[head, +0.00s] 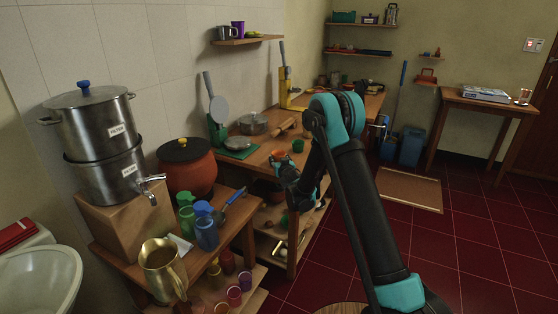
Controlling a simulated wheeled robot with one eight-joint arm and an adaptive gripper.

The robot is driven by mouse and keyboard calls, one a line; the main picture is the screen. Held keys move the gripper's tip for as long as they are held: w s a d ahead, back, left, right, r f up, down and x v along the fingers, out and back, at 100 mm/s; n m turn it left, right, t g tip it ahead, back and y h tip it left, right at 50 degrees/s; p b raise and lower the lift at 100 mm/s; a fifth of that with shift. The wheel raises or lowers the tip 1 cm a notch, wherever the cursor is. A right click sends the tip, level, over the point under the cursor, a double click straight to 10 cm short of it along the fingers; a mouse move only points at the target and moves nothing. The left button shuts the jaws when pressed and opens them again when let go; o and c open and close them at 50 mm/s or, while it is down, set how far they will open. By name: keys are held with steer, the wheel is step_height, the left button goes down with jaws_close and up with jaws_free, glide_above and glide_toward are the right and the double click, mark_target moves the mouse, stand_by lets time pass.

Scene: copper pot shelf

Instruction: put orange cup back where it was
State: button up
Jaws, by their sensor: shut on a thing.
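A small orange cup (279,154) shows at the fingertips of my gripper (281,163), in front of the wooden counter (262,154). My gripper is shut on it, at the counter's front edge. The fingers are small and dark here, and they hide part of the cup. I cannot tell whether the cup touches the counter.
A lower table at the left holds a steel filter (100,125), a clay pot (186,168), bottles and a brass jug (163,268). Several coloured cups (233,295) stand on its low shelf. A wall shelf (249,40) hangs above. Red floor lies open at the right.

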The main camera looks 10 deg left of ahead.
steer(key=shift+f, duration=0.15)
steer(key=shift+c, duration=0.2)
steer(key=o, duration=1.2)
steer(key=shift+c, duration=0.2)
